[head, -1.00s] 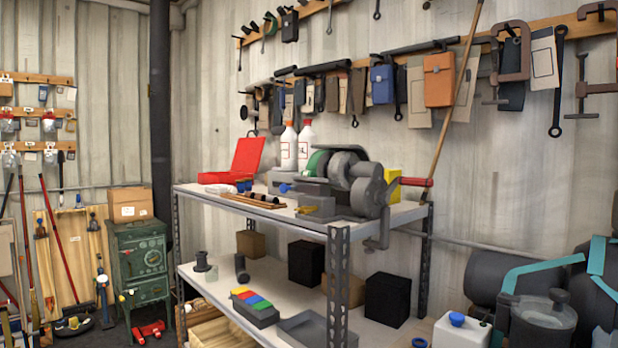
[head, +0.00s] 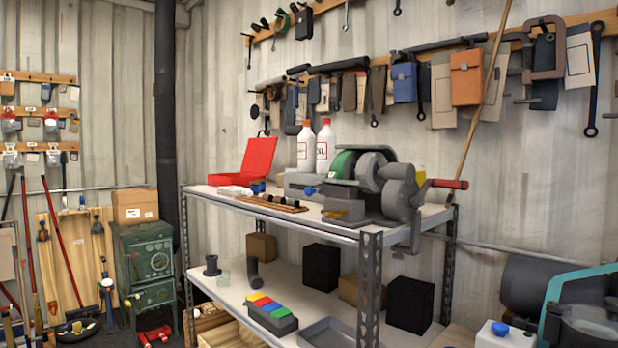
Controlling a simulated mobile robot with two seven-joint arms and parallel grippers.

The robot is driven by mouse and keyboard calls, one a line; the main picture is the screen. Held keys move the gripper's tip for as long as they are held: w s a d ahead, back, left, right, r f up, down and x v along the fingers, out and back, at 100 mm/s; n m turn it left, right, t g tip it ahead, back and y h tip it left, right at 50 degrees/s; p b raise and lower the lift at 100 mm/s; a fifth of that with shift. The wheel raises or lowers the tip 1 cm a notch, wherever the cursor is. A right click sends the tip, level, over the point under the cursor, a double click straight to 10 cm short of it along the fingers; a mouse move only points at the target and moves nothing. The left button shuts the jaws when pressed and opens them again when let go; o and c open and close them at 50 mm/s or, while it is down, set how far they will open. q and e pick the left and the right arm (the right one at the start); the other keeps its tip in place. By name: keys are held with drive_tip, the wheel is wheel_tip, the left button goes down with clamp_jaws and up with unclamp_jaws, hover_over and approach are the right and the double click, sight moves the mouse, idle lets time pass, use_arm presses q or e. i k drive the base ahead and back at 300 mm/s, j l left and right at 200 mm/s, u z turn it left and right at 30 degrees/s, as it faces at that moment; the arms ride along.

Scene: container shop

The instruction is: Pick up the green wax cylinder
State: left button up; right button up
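I cannot pick out a green wax cylinder for certain. A round green part (head: 343,164) shows on the grey bench grinder (head: 372,180) on the upper shelf; whether it is wax I cannot tell. A colored block set (head: 270,312) with yellow, red, blue and green pieces sits on the lower shelf. A small pale translucent cylinder (head: 224,278) stands near it, between a dark spool (head: 211,266) and a dark bent pipe (head: 254,271). Neither of my grippers shows in the head view.
The metal shelf unit (head: 369,285) has a front upright at its near corner. A red open case (head: 250,165) and two white bottles (head: 325,145) stand on top. A green stove (head: 146,268) stands left.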

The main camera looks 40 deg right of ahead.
sight(330, 175)
drive_tip(key=i+j, duration=0.15)
drive_tip(key=i, duration=0.5)
drive_tip(key=i+j, duration=0.15)
drive_tip(key=i, duration=0.5)
drive_tip(key=i+z, duration=0.7)
drive_tip(key=i+j+z, duration=0.2)
drive_tip(key=z, duration=0.15)
drive_tip(key=i, duration=0.05)
